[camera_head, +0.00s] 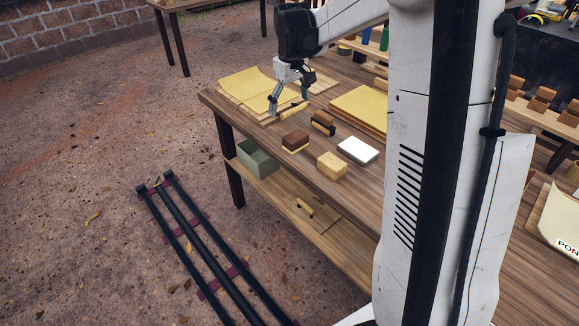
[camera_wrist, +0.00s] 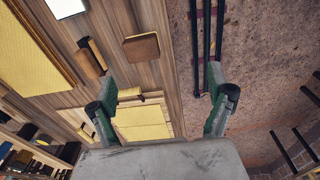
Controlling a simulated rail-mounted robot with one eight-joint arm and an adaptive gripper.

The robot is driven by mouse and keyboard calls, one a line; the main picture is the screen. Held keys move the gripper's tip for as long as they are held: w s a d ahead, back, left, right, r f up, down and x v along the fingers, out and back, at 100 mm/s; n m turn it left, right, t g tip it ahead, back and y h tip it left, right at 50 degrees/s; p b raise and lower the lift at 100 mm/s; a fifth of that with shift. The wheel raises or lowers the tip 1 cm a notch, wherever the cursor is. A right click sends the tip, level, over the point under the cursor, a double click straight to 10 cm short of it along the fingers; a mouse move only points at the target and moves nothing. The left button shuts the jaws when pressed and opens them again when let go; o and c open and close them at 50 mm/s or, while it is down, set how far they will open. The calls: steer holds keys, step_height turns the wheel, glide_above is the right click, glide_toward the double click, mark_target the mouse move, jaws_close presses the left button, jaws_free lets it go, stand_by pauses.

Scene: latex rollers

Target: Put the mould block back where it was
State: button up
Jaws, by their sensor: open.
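The frames do not settle which block is the mould block. A plain tan block (camera_head: 331,166) sits nearer in the head view. My gripper (camera_head: 288,100) is open and points down near the bench's far left end. Its fingers are spread wide in the wrist view (camera_wrist: 150,82), with nothing held. A small yellow roller (camera_head: 294,111) lies just below it.
Yellow sheets (camera_head: 243,84) lie by my gripper, and another yellow sheet stack (camera_head: 360,106) lies to the right. A white slab (camera_head: 358,150) sits beside the tan block. A green bin (camera_head: 257,158) stands on the lower shelf (camera_head: 325,235). Dark rails (camera_head: 200,240) lie on the ground.

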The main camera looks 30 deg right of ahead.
steer(key=s+a+r+m+t, duration=0.1)
steer(key=s+a+r, duration=0.25)
steer(key=s, duration=0.35)
steer(key=s+a+r+t, duration=0.2)
steer(key=s+a, duration=0.3)
steer(key=s, duration=0.2)
steer(key=s+a+r+m+t, duration=0.1)
steer(key=s+a+r, duration=0.25)
steer(key=s, duration=0.35)
steer(key=s+a+f+t, duration=0.2)
steer(key=s+a+f, duration=0.1)
steer(key=s, duration=0.6)
steer(key=shift+a+f, duration=0.35)
steer(key=shift+f, duration=0.35)
steer(key=shift+f, duration=0.1)
